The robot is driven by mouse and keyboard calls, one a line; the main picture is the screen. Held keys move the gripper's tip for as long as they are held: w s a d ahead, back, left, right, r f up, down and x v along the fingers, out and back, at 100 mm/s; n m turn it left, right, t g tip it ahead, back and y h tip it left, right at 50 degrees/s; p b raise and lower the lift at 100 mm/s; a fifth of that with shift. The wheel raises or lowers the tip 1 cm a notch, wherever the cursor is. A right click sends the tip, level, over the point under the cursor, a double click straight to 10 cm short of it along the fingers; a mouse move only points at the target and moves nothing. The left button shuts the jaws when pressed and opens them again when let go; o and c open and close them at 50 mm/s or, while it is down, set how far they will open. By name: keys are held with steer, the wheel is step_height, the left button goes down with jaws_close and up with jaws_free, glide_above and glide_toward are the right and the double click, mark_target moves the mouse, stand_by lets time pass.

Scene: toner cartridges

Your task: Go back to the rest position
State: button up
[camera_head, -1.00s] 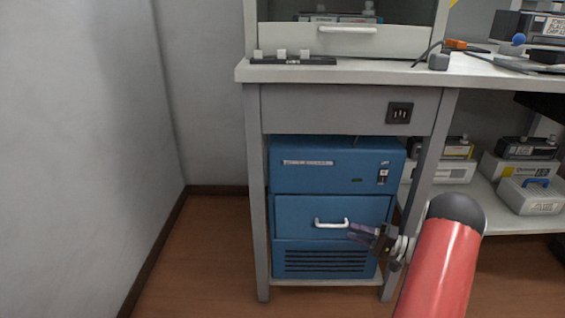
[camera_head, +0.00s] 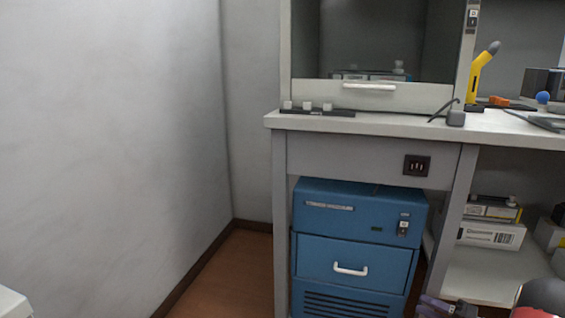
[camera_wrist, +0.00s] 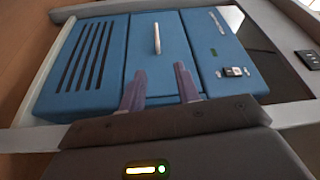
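My gripper (camera_head: 440,308) is at the bottom right edge of the head view, low in front of the blue cabinet, and only partly in frame there. In the wrist view its two purple-grey fingers (camera_wrist: 158,82) are spread apart with nothing held between them. Beyond them is the blue cabinet (camera_wrist: 85,55), which appears sideways in this view. The white drawer handle (camera_wrist: 157,38) lies past the fingertips, apart from them. In the head view the blue cabinet (camera_head: 335,205) stands under the bench, with its white handle (camera_head: 351,270) free.
The bench top (camera_head: 395,124) carries a dark strip with white knobs (camera_head: 317,110) and a yellow tool (camera_head: 480,75). The bench legs flank the cabinet. Boxes (camera_head: 492,233) sit on the lower right shelf. Bare floor (camera_head: 228,275) lies left of the bench.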

steer(key=s+a+r+n+g+h+p, duration=0.2)
steer(key=s+a+r+g, duration=0.25)
steer(key=a+r, duration=0.45)
steer(key=s+a+r+n+g+h+p, duration=0.2)
steer(key=s+a+r+g, duration=0.2)
steer(key=a+r+g, duration=0.5)
steer(key=s+a+r+n+t+h+p, duration=0.1)
steer(key=s+a+r+t+h+p, duration=0.1)
steer(key=s+r+h, duration=0.3)
steer(key=s+a+r+t+h+p, duration=0.3)
steer(key=s+r+t+h, duration=0.2)
steer(key=s, duration=0.7)
steer(key=shift+s+a+n+h+p, duration=0.3)
steer(key=shift+s+n+h, duration=0.05)
steer(key=shift+n+h, duration=0.05)
steer(key=shift+t, duration=0.25)
